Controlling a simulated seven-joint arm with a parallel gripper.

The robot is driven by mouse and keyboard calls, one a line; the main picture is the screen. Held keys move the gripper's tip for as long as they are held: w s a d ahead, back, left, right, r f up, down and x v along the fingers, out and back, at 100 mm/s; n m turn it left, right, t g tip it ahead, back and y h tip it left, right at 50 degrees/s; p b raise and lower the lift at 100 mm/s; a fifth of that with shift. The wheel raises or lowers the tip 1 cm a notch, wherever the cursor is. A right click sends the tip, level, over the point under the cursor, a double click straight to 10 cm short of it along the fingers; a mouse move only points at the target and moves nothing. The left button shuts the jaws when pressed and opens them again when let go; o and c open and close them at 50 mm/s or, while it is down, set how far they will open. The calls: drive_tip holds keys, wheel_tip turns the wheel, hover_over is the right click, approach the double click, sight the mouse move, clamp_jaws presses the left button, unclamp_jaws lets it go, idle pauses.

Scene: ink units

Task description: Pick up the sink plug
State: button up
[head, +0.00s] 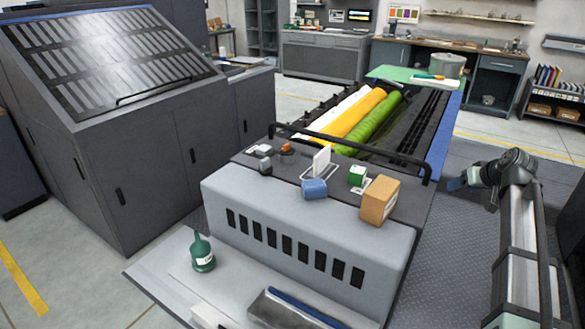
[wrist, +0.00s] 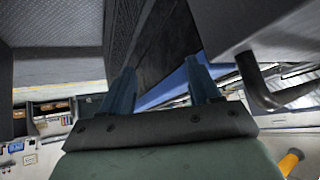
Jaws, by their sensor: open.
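No sink plug can be made out for certain. Small items stand on the dark top of the grey printing unit (head: 310,222), among them a small round orange-and-dark piece (head: 287,149) and grey-black pieces (head: 264,158) at its left; they are too small to identify surely. My gripper (head: 457,183) is at the right in the head view, well apart from these items, beyond the unit's right side. In the wrist view my gripper (wrist: 162,88) shows two blue fingers spread apart with nothing between them.
A green bottle (head: 202,253) stands on the lower ledge.

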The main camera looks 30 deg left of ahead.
drive_tip(key=a+r+n+y, duration=0.15)
drive_tip(key=a+r, duration=0.35)
drive_tip(key=r, duration=0.5)
drive_tip(key=n+g+h, duration=0.2)
drive_tip(key=n+g, duration=0.3)
drive_tip(key=n, duration=0.3)
approach(265, 159)
drive_tip(key=x, duration=1.2)
drive_tip(key=shift+c, duration=0.3)
drive_tip(key=c, duration=0.7)
